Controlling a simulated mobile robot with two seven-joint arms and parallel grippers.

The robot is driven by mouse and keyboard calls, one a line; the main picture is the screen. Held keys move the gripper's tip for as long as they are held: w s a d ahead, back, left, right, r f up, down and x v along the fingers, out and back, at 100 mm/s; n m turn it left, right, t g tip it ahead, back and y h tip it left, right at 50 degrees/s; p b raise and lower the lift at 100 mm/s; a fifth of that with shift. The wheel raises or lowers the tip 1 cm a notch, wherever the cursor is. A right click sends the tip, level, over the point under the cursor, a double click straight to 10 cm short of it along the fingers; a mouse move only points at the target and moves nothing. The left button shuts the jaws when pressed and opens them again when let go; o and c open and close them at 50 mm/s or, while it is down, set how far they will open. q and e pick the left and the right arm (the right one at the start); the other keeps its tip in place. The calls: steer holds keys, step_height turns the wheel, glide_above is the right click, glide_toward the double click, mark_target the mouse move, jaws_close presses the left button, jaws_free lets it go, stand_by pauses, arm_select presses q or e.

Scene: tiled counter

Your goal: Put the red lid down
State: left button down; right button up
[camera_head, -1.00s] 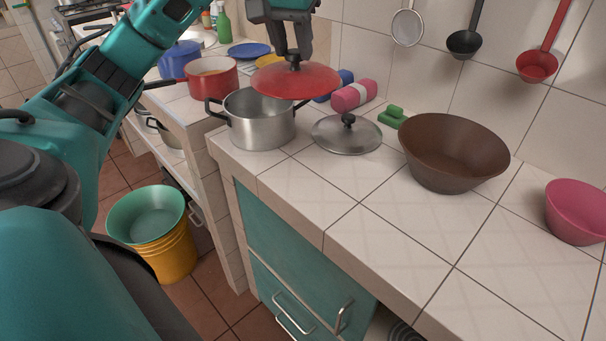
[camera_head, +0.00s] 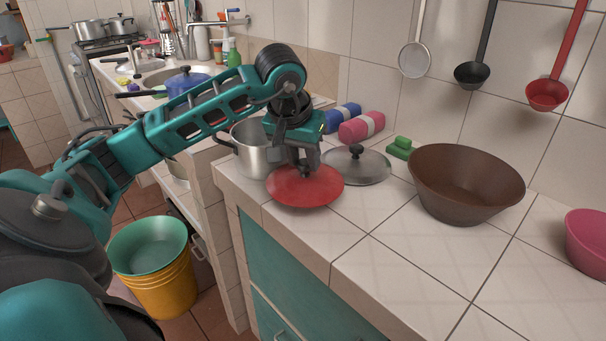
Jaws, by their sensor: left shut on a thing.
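The red lid (camera_head: 306,190) is low over the tiled counter (camera_head: 400,262), in front of the silver pot, near the counter's front edge. It looks level; I cannot tell whether its rim touches the tiles. My left gripper (camera_head: 305,171) points down from above and is shut on the lid's knob, which the fingers mostly hide. The silver pot (camera_head: 252,158) stands open just behind, partly hidden by my left arm. My right gripper is not in view.
A grey lid (camera_head: 357,167) with a black knob lies close to the right of the red lid. A brown bowl (camera_head: 465,185), a green sponge (camera_head: 401,146) and a pink bowl (camera_head: 590,240) are farther right. Bare tiles lie in front of the brown bowl.

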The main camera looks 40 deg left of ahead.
mark_target(301, 167)
arm_select(q)
step_height(301, 167, down, 3)
steer(key=shift+r, duration=0.1)
steer(key=shift+f, duration=0.35)
steer(key=shift+f+b, duration=0.1)
steer(key=shift+b, duration=0.2)
steer(key=c, duration=1.2)
jaws_free()
steer(key=shift+f, duration=0.1)
steer(key=o, duration=0.5)
steer(key=shift+c, duration=0.2)
